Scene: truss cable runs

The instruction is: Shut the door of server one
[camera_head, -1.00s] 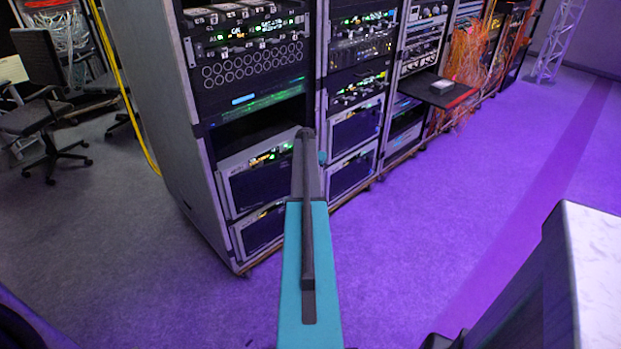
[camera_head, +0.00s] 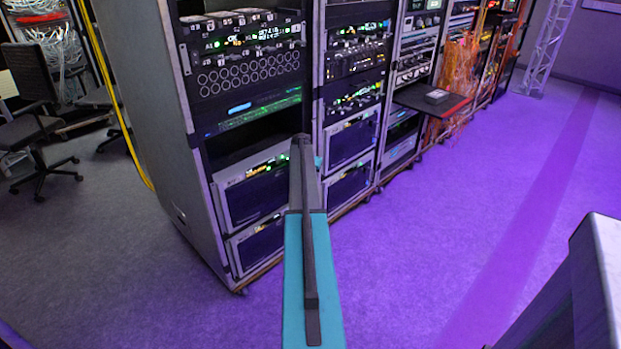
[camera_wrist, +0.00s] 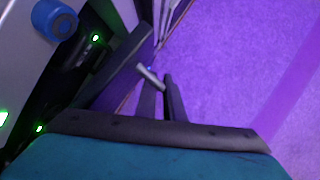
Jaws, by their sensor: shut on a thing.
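In the head view two silver-framed server units with dark fronts sit low in the nearest rack, an upper one (camera_head: 255,193) and a lower one (camera_head: 260,246). I cannot tell which is server one. My teal and dark arm reaches toward them and hides part of their right side. In the wrist view my gripper (camera_wrist: 161,88) has its two dark fingers close together, shut on a small pale rod-like handle (camera_wrist: 150,76). A dark slab (camera_wrist: 117,72), possibly the door, lies just left of the fingers. Its hinge and how far it stands open cannot be told.
A blue knob (camera_wrist: 54,19) sits at upper left in the wrist view. Farther racks run back to the right, with a protruding dark shelf (camera_head: 432,99) and orange cables (camera_head: 462,62). A pale-topped block (camera_head: 600,245) stands at lower right. Purple floor (camera_head: 450,230) between is clear.

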